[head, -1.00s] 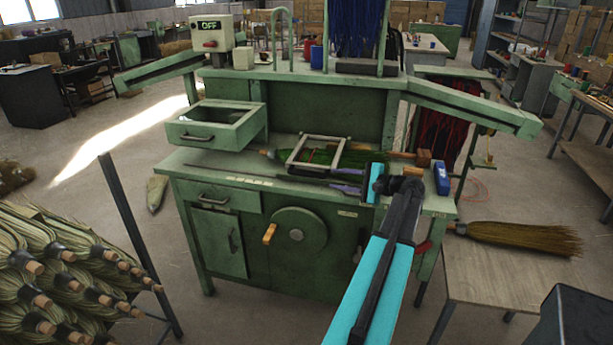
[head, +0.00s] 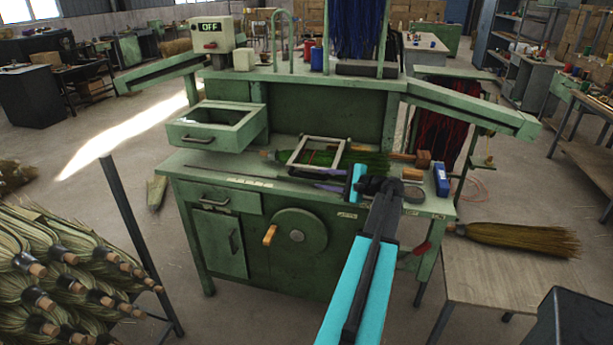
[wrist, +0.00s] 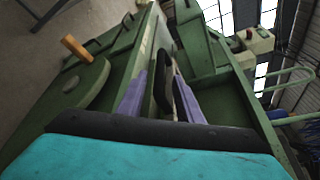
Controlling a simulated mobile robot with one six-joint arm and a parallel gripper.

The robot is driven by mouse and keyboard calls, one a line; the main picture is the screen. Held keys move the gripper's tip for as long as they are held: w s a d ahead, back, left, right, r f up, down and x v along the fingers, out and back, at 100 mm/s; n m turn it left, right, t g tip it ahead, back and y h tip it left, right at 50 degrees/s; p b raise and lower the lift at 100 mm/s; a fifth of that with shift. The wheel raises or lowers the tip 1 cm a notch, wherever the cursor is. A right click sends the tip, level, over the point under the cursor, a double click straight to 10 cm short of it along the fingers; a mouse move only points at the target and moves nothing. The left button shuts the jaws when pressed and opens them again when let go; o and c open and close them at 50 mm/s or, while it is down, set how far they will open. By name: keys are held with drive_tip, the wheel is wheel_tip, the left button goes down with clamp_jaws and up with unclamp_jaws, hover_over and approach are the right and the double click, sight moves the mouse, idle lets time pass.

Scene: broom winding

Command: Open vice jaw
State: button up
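A pale rectangular frame (head: 316,153), which may be the vice, lies on the green workbench top over a green-bristled broom (head: 365,161). A thin dark rod (head: 228,176) runs along the front of the bench top toward my gripper (head: 322,186). My gripper is low over the bench front, just below the frame in the head view. In the wrist view its two purple fingers (wrist: 163,85) are spread apart. A dark elongated piece (wrist: 167,65) shows between them; I cannot tell if they touch it. The jaw itself is not clearly visible.
An open drawer box (head: 215,128) juts out at the bench's left. A wheel with an orange handle (head: 269,235) is on the front. A blue box (head: 441,180) stands at the right end. Brooms are piled (head: 70,280) at lower left. An OFF switch box (head: 211,34) stands above.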

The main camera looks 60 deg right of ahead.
sight(313, 177)
drive_tip(key=shift+p+x, duration=0.95)
drive_tip(key=shift+x, duration=2.95)
drive_tip(key=shift+c, duration=0.5)
clamp_jaws()
